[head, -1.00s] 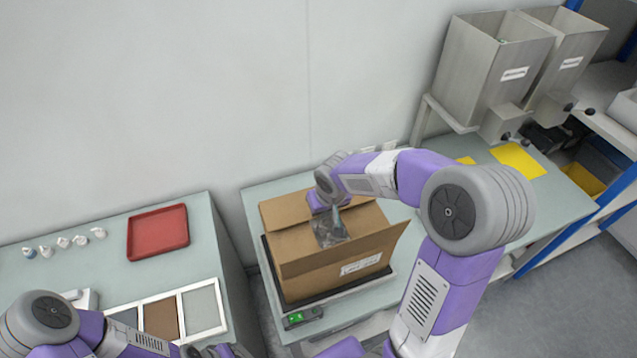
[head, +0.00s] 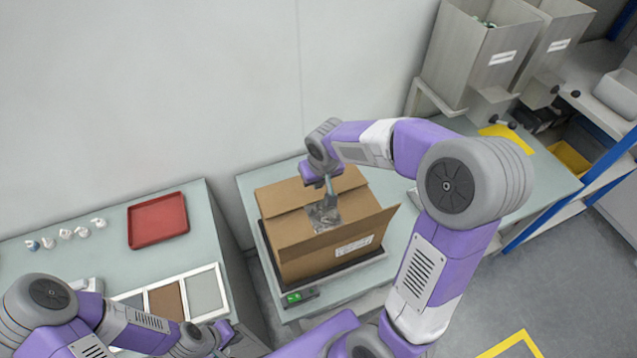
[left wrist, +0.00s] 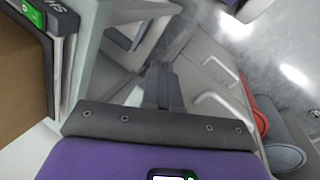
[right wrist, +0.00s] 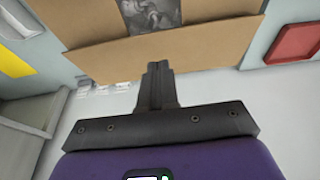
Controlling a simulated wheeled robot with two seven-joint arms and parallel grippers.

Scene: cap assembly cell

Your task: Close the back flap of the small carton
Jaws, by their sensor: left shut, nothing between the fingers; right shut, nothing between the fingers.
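The small brown carton (head: 310,257) stands on a dark plate on the middle table, with a white label on its front. Its back flap (head: 285,195) lies inward from the wall side at a low slope, partly covering the top; whether it is fully flat I cannot tell. A crumpled grey patch (head: 323,216) shows at the middle of the top. My right gripper (head: 331,198) is shut and empty, pointing down at the back flap; the carton also shows in the right wrist view (right wrist: 215,45). Exact contact is unclear. My left gripper (left wrist: 163,85) is shut and empty, low left of the carton.
A flap (head: 391,222) sticks out at the carton's right. A green-lit display (head: 298,296) sits at the plate's front. Left table holds a red tray (head: 158,221), small white caps and a framed panel (head: 205,293). Metal hoppers (head: 480,50) stand at right. The wall is close behind.

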